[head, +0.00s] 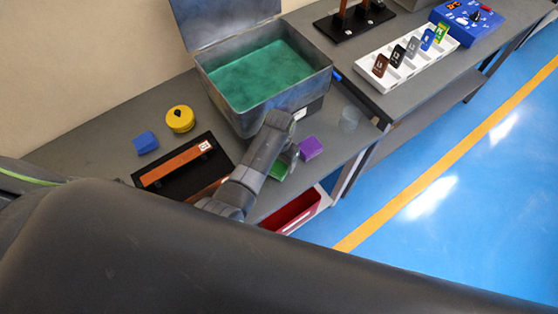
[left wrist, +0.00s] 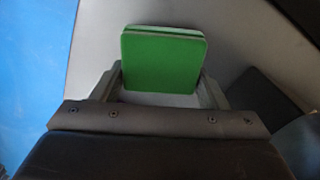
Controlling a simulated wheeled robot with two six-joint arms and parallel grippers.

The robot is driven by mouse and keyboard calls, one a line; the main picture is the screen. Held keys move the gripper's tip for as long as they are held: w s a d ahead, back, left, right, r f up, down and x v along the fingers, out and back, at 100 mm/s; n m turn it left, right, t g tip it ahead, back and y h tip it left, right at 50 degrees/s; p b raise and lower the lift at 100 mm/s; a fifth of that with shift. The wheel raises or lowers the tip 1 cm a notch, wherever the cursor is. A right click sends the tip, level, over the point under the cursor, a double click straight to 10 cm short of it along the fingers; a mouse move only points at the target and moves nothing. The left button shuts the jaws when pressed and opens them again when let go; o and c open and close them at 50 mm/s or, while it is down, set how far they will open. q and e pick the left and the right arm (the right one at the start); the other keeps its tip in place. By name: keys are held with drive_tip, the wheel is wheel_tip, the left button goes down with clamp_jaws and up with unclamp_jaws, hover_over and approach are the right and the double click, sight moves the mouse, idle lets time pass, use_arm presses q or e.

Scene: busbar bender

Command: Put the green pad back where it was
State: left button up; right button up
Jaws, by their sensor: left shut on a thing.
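The green pad (left wrist: 163,60) is a rounded square block, held between the two fingers of my left gripper (left wrist: 162,85) in the left wrist view. In the head view only a part of the green pad (head: 277,171) shows below my left arm, near the front edge of the grey table. My left gripper (head: 287,160) is mostly hidden there by its own wrist. It is shut on the pad. A purple block (head: 310,148) lies on the table just right of it. My right gripper is not in view.
An open grey metal box (head: 322,82) with a green inside stands behind the gripper. A clear cup (head: 350,119) is to the right. A blue block (head: 145,142), a yellow round thing (head: 180,119) and a black holder (head: 211,171) with a copper bar are left. A red bin (head: 299,211) is below.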

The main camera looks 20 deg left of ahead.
use_arm(q)
drive_tip(key=shift+f, duration=0.6)
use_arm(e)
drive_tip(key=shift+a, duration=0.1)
use_arm(q)
drive_tip(key=shift+f, duration=0.15)
drive_tip(key=o, duration=0.9)
drive_tip(key=shift+o, duration=0.2)
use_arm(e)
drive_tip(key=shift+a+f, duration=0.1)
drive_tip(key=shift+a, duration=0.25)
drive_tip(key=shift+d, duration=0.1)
use_arm(q)
drive_tip(key=shift+r, duration=0.6)
wheel_tip(320, 180, up, 11)
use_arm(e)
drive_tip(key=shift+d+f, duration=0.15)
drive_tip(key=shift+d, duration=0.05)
